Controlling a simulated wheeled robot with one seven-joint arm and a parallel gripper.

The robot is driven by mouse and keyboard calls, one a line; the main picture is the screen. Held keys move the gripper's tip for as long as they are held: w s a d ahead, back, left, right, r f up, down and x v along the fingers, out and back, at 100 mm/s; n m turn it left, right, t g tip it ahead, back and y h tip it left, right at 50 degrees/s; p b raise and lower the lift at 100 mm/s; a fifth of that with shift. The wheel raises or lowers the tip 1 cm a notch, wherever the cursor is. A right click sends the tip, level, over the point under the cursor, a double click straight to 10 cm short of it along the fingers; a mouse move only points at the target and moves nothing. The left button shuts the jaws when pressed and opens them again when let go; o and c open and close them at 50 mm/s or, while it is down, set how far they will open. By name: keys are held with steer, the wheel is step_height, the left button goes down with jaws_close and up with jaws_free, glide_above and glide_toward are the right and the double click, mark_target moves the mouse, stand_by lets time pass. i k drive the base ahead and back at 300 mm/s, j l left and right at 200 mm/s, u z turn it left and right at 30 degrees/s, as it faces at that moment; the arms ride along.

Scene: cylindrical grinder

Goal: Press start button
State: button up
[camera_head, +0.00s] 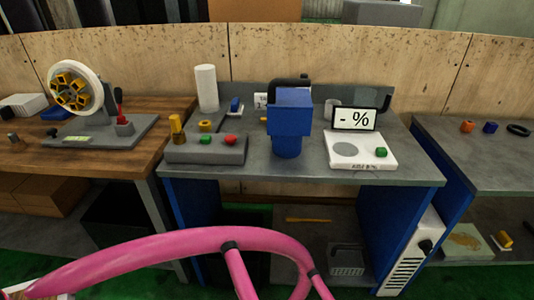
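A grey control box (196,156) sits at the front left of the middle workbench. A green button (206,139) and a red button (230,141) are on its top. No readable label marks any of these buttons as start. A blue block on a blue cylinder (288,138) stands between the two devices. My gripper is not in view, so its position relative to the buttons cannot be told.
A pink tubular frame (180,245) arches across the lower foreground. A wooden table (130,165) at left holds a white wheel with yellow parts (75,88). A grey bench (475,170) stands at right. A white cylinder (206,88) stands behind the control box.

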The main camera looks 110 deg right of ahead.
mark_target(205, 139)
steer(key=z, duration=3.7)
